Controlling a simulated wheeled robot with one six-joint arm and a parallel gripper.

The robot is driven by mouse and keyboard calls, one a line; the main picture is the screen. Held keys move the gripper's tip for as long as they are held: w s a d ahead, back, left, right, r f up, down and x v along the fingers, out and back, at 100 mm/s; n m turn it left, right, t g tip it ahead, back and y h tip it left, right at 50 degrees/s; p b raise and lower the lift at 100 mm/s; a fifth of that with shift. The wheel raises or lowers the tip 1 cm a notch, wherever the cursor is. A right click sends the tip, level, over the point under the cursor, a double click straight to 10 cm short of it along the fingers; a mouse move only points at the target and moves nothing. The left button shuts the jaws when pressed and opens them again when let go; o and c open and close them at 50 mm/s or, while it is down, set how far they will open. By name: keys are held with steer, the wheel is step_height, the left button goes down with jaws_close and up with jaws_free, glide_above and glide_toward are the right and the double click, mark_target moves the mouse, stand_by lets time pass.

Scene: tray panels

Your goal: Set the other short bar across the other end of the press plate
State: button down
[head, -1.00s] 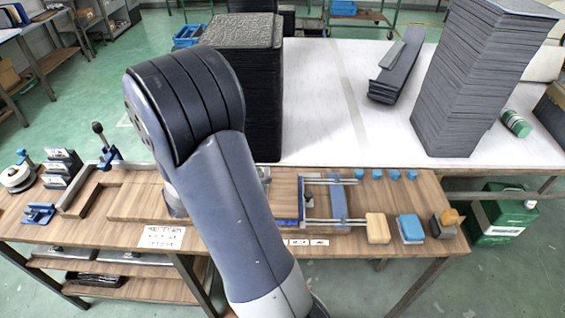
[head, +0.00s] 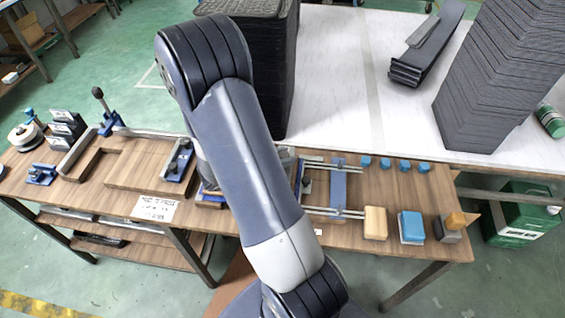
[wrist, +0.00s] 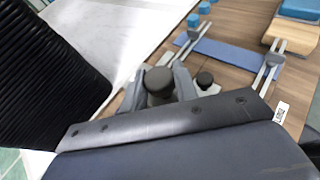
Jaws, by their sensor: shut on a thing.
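My gripper shows in the wrist view (wrist: 158,88), shut around a piece with a dark round knob (wrist: 160,80). The rest of the held piece is hidden, so I cannot tell its full shape or whether it is a short bar. In the head view my arm covers the gripper and the bench under it. To the right, a flat blue plate (head: 338,188) lies between two pairs of thin metal rails; it also shows in the wrist view (wrist: 225,55). I cannot tell whether it is the press plate. A smaller dark knob (wrist: 205,79) stands beside the gripper.
A blue clamp with a dark bar (head: 180,163) stands left of my arm. Blue pegs (head: 404,165), a tan block (head: 375,223) and a blue block (head: 411,227) sit at right. Tall black (head: 275,70) and grey (head: 495,85) panel stacks rise behind the wooden bench (head: 120,180).

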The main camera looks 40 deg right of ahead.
steer(key=shift+f, duration=1.5)
steer(key=shift+f, duration=0.2)
steer(key=c, duration=1.1)
jaws_free()
steer(key=shift+r, duration=0.2)
steer(key=shift+a+r, duration=0.1)
steer(key=shift+a, duration=0.1)
steer(key=v, duration=1.1)
steer(key=shift+a+r+b, duration=0.15)
steer(key=shift+a+b, duration=0.1)
steer(key=shift+b, duration=0.1)
